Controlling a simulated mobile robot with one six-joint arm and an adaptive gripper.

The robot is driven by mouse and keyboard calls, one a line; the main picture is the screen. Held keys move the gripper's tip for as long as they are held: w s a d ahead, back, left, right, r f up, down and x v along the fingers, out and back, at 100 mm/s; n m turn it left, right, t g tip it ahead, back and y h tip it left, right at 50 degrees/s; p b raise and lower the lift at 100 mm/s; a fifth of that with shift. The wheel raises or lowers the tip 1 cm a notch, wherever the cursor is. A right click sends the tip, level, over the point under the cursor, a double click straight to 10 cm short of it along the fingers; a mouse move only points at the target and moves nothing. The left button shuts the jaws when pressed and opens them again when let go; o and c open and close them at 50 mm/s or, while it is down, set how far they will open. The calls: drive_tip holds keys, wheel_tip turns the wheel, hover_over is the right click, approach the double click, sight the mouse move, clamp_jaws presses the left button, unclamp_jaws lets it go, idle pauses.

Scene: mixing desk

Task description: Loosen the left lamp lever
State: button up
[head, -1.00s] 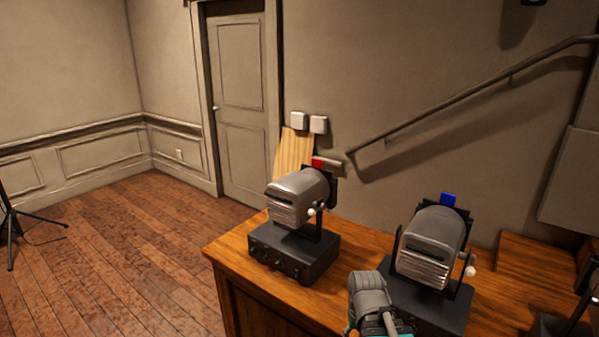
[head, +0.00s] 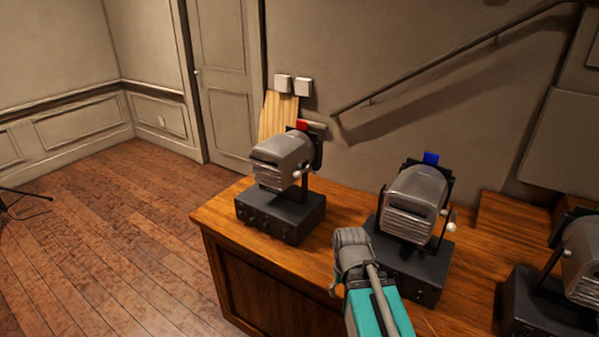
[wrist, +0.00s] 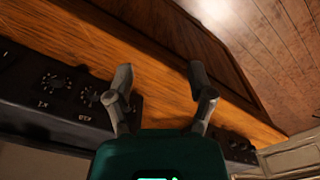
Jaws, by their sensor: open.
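The left lamp (head: 283,160) is a grey metal lamp with a red tab on top, standing on a black control box (head: 281,216) at the desk's left end. A small pale knob (head: 297,174) shows on its right side, likely the lever's end. My arm is in front of the desk, right of the left lamp and apart from it. In the wrist view my gripper (wrist: 160,76) is open and empty, its fingers spread over the desk's front edge. The lamp heads and lever are not in the wrist view.
A second lamp (head: 415,202) with a blue tab stands right of my arm. A third lamp (head: 584,262) is cut off at the right edge. The wooden desk (head: 335,225) has a bare strip between the left and middle boxes. Floor (head: 110,230) is open at left.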

sight(298, 172)
drive_tip(key=w+a+r+m+y+p, duration=0.1)
drive_tip(key=w+a+r+m+p, duration=0.2)
drive_tip(key=w+r+p, duration=1.1)
drive_tip(key=w+a+r+m+t+y+p, duration=0.1)
drive_tip(key=w+a+r+p, duration=0.3)
drive_tip(key=w+r+p, duration=1.1)
drive_tip(key=w+r+m, duration=0.1)
drive_tip(key=w, duration=0.4)
drive_tip(key=shift+m, duration=0.4)
drive_tip(key=shift+f, duration=0.15)
drive_tip(key=a+f+b, duration=0.1)
drive_tip(key=f+b, duration=0.3)
drive_tip(key=w+a+f+b, duration=0.1)
drive_tip(key=f+b, duration=0.8)
drive_tip(key=shift+w+a+f, duration=0.1)
drive_tip(key=shift+w+a, duration=0.15)
drive_tip(key=shift+a, duration=0.15)
clamp_jaws()
